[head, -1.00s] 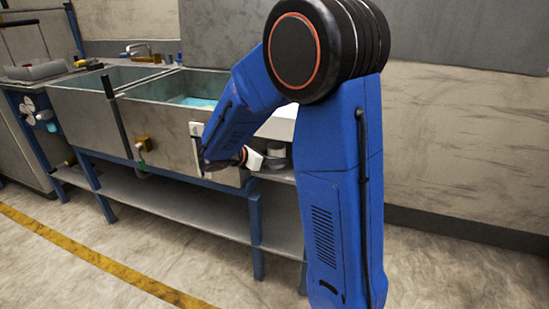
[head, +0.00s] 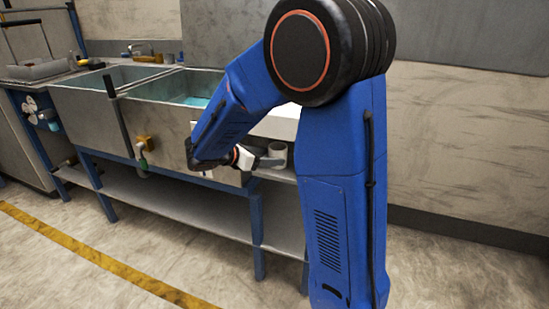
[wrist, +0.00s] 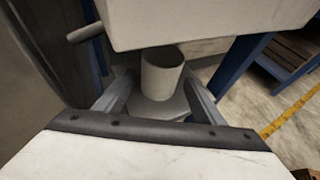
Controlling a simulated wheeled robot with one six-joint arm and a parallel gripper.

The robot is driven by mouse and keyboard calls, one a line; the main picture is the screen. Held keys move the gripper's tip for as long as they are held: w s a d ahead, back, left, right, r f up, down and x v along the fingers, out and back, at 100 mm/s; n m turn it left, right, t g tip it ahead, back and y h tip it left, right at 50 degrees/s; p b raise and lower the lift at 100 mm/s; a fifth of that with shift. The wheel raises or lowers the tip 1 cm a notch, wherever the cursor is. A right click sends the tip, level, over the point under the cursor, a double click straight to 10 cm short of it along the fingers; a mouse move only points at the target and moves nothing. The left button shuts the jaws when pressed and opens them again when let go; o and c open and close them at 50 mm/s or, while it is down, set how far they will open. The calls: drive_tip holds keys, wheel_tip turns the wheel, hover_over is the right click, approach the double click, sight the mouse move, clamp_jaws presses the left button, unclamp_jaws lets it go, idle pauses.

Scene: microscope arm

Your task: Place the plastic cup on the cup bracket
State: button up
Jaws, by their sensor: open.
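The plastic cup (wrist: 162,75) is a plain grey-white cylinder, upright with its open top showing in the wrist view. It stands on a flat grey plate (wrist: 158,112) that looks like the cup bracket. In the head view the cup (head: 277,150) shows small, below the white counter end. My gripper (wrist: 160,88) is open, with one finger to the left and one to the right of the cup. Small gaps show beside the cup, and I cannot tell whether a finger touches it.
A white block (wrist: 200,20) overhangs just above and behind the cup. Metal sinks (head: 160,105) stand to the left, with a lower shelf (head: 180,208) beneath. A blue table leg (wrist: 240,62) is to the right of the cup. Open floor lies in front.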

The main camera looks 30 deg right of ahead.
drive_tip(key=v, duration=0.8)
drive_tip(key=s+d+f+m+g+y, duration=0.1)
drive_tip(key=s+d+m+y, duration=0.2)
drive_tip(key=s+m+y, duration=0.85)
drive_tip(key=s+a+m+t, duration=0.2)
drive_tip(key=s+a+m, duration=0.2)
drive_tip(key=s, duration=0.4)
drive_tip(key=s+a+f+m+t+y, duration=0.1)
drive_tip(key=s+a+m, duration=0.3)
drive_tip(key=s, duration=0.5)
drive_tip(key=shift+s+f+t, duration=0.15)
drive_tip(key=shift+s+t, duration=0.15)
drive_tip(key=shift+t, duration=0.2)
drive_tip(key=shift+y, duration=0.25)
